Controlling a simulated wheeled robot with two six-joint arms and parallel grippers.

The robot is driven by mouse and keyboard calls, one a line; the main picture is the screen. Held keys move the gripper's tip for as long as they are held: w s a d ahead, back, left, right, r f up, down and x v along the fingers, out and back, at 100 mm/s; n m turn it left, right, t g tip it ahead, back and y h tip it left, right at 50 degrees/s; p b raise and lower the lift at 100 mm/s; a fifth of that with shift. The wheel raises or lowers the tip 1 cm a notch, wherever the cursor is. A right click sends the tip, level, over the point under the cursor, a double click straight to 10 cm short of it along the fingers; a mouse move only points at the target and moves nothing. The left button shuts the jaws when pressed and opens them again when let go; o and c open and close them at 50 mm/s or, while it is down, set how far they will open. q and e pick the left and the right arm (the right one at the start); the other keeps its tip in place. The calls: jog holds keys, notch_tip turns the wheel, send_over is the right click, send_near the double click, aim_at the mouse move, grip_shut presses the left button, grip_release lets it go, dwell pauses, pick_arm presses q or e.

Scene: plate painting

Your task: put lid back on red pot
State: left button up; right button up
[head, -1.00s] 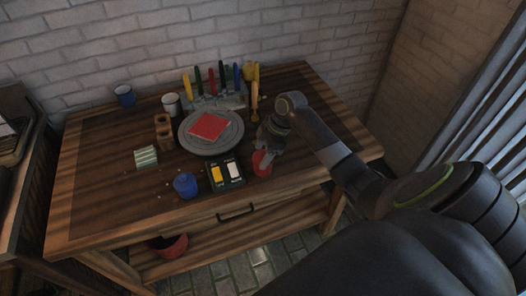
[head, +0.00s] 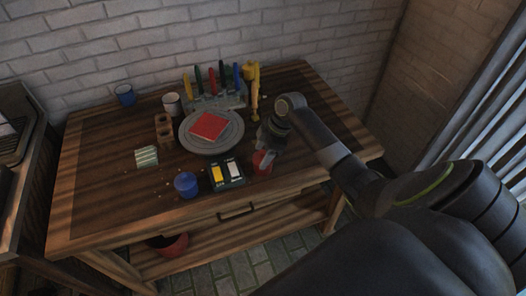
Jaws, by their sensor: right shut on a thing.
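The red pot (head: 261,165) stands near the front edge of the wooden table, right of the paint palette. My right gripper (head: 268,153) is right at the top of the pot, reaching in from the right. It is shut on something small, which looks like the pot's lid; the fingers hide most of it. I cannot tell whether the lid touches the pot's rim. My left gripper is out of view.
A palette (head: 226,185) with yellow and white paint and a blue pot (head: 186,189) are to the left. A grey plate (head: 233,143) with a red napkin (head: 209,125) lies behind. Brushes (head: 214,80) stand at the back.

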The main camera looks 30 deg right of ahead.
dwell(0.4)
jog(key=o, duration=1.1)
jog(key=shift+o, duration=0.5)
jog(key=shift+o, duration=0.9)
jog(key=shift+r, duration=0.1)
jog(key=shift+r+p, duration=3.45)
jog(key=shift+p, duration=0.2)
jog(key=shift+c, duration=0.3)
